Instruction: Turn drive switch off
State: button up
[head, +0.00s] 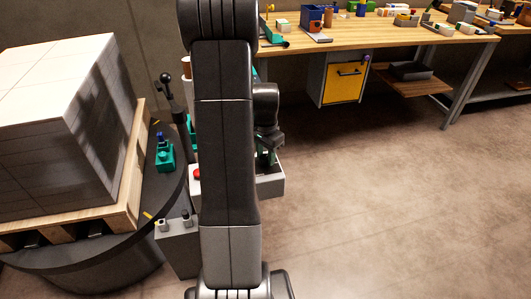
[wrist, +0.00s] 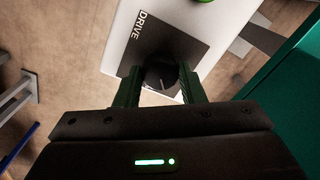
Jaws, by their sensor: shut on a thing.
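The drive switch is a round black knob (wrist: 161,74) on a dark plate marked DRIVE (wrist: 142,45), on a white panel in the wrist view. My gripper (wrist: 160,78) has its two dark green fingers shut on the knob, one on each side. A light pointer line shows on the knob, but the switch's set position cannot be read for sure. In the head view my arm hides the switch; part of the white control box (head: 271,187) shows beside it, with a red button (head: 197,174) on the left.
A pallet (head: 125,205) with a tall white stack (head: 62,125) stands on a round dark turntable (head: 95,278) at left. A lever (head: 166,79) rises beside it. A workbench (head: 400,32) with small items runs along the back. The floor at right is clear.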

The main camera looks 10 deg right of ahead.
aim_at(265, 157)
jog(key=n, duration=0.5)
jog(key=shift+n+p, duration=0.3)
jog(key=shift+p, duration=0.05)
jog(key=shift+n, duration=2.2)
jog(key=o, duration=1)
notch_tip(265, 157, up, 14)
jog(key=p, duration=0.2)
jog(key=shift+f, duration=0.1)
notch_tip(265, 157, down, 14)
jog(key=shift+r+b, duration=0.1)
jog(key=shift+b, duration=0.7)
